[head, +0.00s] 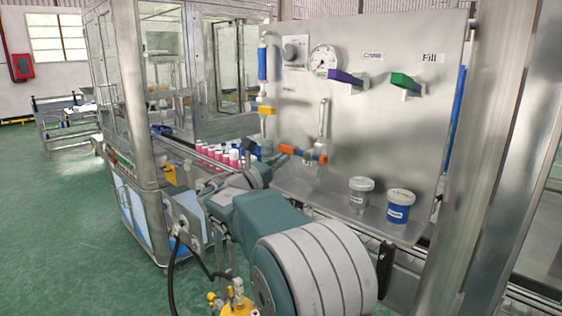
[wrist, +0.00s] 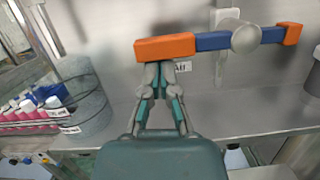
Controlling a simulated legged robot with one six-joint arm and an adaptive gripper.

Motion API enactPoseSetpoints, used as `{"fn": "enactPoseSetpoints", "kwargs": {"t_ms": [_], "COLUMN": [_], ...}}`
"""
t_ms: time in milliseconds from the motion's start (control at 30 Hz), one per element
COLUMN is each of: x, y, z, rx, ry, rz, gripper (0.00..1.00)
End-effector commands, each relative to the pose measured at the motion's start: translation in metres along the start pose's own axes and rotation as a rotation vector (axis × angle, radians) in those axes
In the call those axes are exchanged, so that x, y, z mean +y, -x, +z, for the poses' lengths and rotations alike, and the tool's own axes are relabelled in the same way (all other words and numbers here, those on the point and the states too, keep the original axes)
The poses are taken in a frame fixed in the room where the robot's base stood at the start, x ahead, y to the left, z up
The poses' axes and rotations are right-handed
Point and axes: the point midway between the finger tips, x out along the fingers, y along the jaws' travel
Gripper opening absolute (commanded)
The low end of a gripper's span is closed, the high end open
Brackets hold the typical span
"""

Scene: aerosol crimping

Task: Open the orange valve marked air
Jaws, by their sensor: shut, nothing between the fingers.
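The orange valve has a long handle with an orange left end (wrist: 165,47), a blue middle and a short orange right end, around a round metal hub (wrist: 245,39). The handle lies nearly horizontal on the steel panel; it also shows in the head view (head: 288,149). A label (wrist: 183,66) behind it is partly covered and appears to read AIR. My gripper (wrist: 158,72) is shut and empty, its fingertips just under the orange left end. I cannot tell whether they touch it. In the head view my arm hides most of the gripper.
Purple (head: 346,77) and green (head: 404,81) handles sit higher on the panel, a yellow handle (head: 267,110) to the left. Several pink cans (wrist: 25,116) are at left beside a grey cylinder (wrist: 88,105).

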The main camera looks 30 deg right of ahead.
Motion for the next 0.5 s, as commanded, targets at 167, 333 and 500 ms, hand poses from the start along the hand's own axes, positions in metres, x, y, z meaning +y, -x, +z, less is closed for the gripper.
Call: {"fn": "enactPoseSetpoints", "kwargs": {"t_ms": [167, 333, 500], "x": [0.001, 0.002, 0.003], "y": [-0.001, -0.001, -0.003], "z": [0.003, 0.005, 0.012], "rx": [0.000, 0.000, -0.001], "ry": [-0.034, -0.074, -0.153], "rz": [-0.009, -0.019, -0.038], "gripper": [0.00, 0.00, 0.00]}}
